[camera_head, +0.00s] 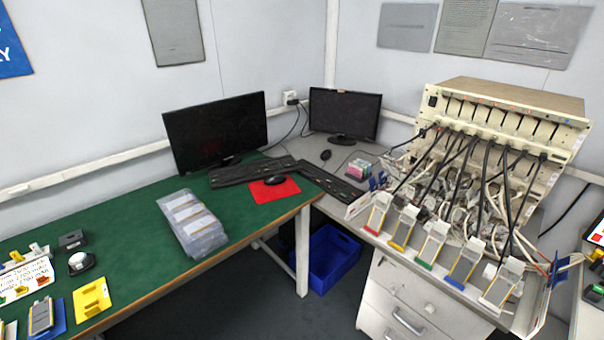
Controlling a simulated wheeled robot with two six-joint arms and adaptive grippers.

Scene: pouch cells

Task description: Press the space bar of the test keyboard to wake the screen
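Two black keyboards are in view. One keyboard (238,173) lies on the green table in front of the larger monitor (215,130). The other keyboard (330,184) lies at an angle on the grey bench, in front of the smaller monitor (345,113) and left of the battery tester (500,115). No label shows which is the test keyboard; the second is nearer the tester. Both screens are dark. The space bars are too small to make out. Neither of my grippers is in view.
A red mat (288,190) with a black mouse (275,180) lies beside the first keyboard. A stack of clear trays (195,228) stands on the green table (130,240). Cables and several cell holders crowd the grey bench. A blue crate (335,262) is on the floor below.

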